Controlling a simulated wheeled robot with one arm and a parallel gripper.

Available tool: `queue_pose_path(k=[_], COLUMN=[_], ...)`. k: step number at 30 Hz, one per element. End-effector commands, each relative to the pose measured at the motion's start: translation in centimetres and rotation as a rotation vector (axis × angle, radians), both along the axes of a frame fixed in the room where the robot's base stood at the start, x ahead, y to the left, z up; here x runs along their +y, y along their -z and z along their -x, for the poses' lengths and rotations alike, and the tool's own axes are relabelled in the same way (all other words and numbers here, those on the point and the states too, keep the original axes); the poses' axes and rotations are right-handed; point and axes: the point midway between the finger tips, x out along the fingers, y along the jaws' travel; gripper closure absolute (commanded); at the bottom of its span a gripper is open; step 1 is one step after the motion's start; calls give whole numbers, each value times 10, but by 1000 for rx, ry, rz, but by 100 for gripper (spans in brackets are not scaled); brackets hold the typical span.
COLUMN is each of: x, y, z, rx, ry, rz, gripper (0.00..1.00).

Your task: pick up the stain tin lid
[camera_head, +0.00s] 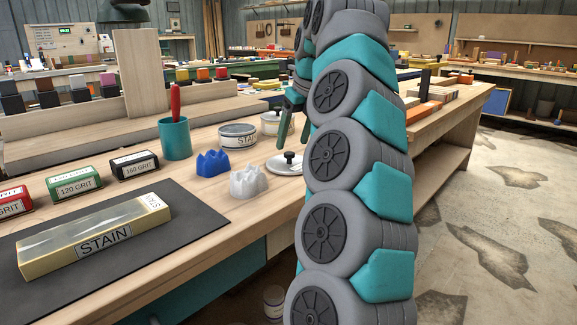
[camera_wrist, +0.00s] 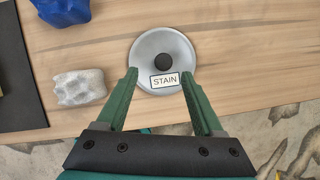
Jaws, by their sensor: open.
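The stain tin lid (camera_wrist: 150,50) is a round silver disc with a dark knob at its centre and a white STAIN label. It lies flat on the wooden bench near the front edge. In the head view the lid (camera_head: 279,165) sits right of the white lump, its right side close to my arm. My gripper (camera_wrist: 162,76) is open and empty in the wrist view, its two green fingers on either side of the lid's near part. In the head view my gripper (camera_head: 292,115) shows only partly, above the bench and behind the lid, with my arm covering the rest.
A white lump (camera_head: 247,182) and a blue lump (camera_head: 212,163) stand left of the lid. A STAIN tin (camera_head: 238,141) and another tin (camera_head: 275,124) stand behind. A teal cup (camera_head: 175,138) and a dark mat (camera_head: 190,232) are further left.

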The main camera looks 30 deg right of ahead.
Motion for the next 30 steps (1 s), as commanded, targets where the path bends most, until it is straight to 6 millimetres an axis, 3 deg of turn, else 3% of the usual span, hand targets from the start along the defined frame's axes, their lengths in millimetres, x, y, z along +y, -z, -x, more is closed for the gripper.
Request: queue_pose_path(k=[13, 22, 30], x=[-2, -2, -2], y=[38, 43, 43], z=[-17, -20, -20], rx=[1, -3, -3], ry=[-5, -2, -2], rz=[-1, 2, 2], gripper=[31, 31, 59])
